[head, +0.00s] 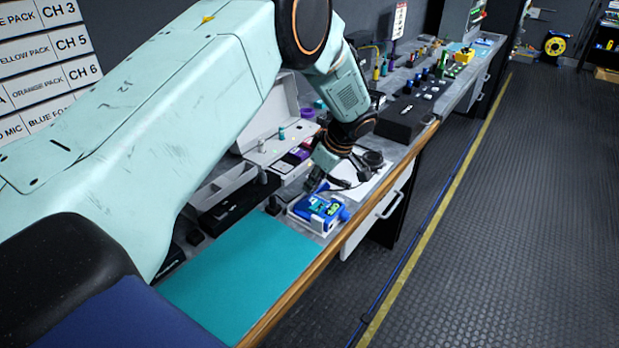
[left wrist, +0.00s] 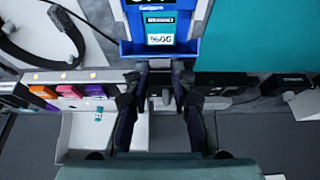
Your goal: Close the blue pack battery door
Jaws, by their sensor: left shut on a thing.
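The blue pack (head: 320,206) sits in a small white cradle on the bench, just beyond the teal mat. In the left wrist view the blue pack (left wrist: 192,45) is at the top centre, with a teal and white label on its face. My left gripper (head: 314,184) reaches down to the pack's far side. In the left wrist view my left gripper's fingers (left wrist: 160,70) are close together at the pack's lower edge, shut on what appears to be its battery door. The fingers hide most of the door, so its angle is unclear. My right gripper is not in view.
A headset (head: 370,158) lies on white paper beside the pack; it also shows in the left wrist view (left wrist: 70,35). A teal mat (head: 240,270) is bare in front. A white partitioned tray (head: 228,186) and a black case (head: 402,120) stand nearby. A wooden edge (head: 375,205) borders the bench.

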